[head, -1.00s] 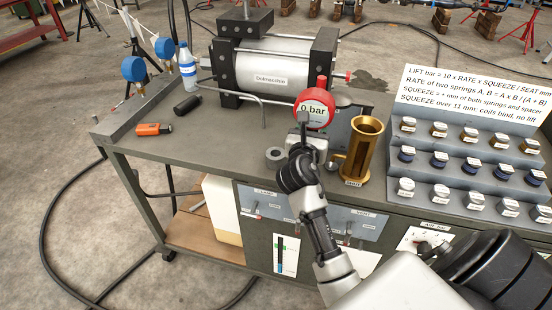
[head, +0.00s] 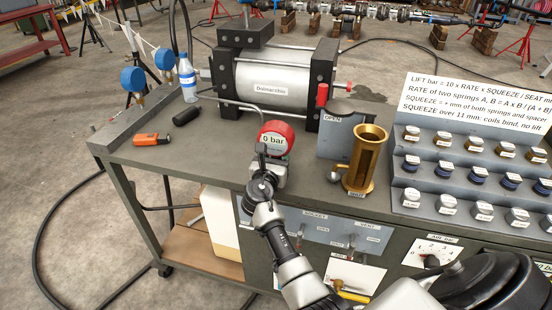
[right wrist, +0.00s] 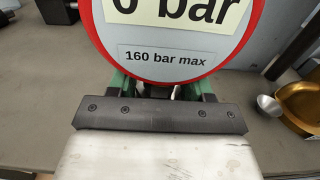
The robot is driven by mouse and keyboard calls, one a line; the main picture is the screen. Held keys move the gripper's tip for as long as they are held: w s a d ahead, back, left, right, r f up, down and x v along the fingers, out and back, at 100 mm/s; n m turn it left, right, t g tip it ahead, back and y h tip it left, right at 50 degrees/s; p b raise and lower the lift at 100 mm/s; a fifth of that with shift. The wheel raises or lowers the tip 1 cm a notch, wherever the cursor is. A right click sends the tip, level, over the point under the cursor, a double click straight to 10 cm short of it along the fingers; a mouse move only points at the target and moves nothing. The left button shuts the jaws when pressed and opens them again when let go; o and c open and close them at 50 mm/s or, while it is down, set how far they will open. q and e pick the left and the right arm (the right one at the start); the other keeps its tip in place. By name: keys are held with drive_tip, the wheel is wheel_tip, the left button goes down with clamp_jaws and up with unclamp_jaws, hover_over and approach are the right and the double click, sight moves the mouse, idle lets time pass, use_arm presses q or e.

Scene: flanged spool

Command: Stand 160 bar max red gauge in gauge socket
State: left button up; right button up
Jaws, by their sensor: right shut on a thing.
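The red gauge (head: 275,138) has a white dial reading "0 bar" and stands about upright in my right gripper (head: 268,174). In the right wrist view the gauge (right wrist: 180,40) shows the label "160 bar max", with the green fingers of my gripper (right wrist: 165,92) shut below the dial. The gauge is above the left-middle of the bench top. The gauge socket is not clearly visible; the gauge and gripper cover the spot where a grey ring lay. I cannot tell whether the gauge's foot touches anything. My left gripper is not in view.
A large cylinder (head: 278,88) stands behind the gauge. A brass tube (head: 365,160) and a grey block marked "OPEN" (head: 333,145) stand to its right. A stepped rack (head: 408,178) holds several labelled pieces. An orange tool (head: 150,139) lies left; bench is clear between.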

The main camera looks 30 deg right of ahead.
drive_tip(key=shift+r, duration=0.1)
drive_tip(key=o, duration=1.2)
drive_tip(key=shift+o, duration=0.2)
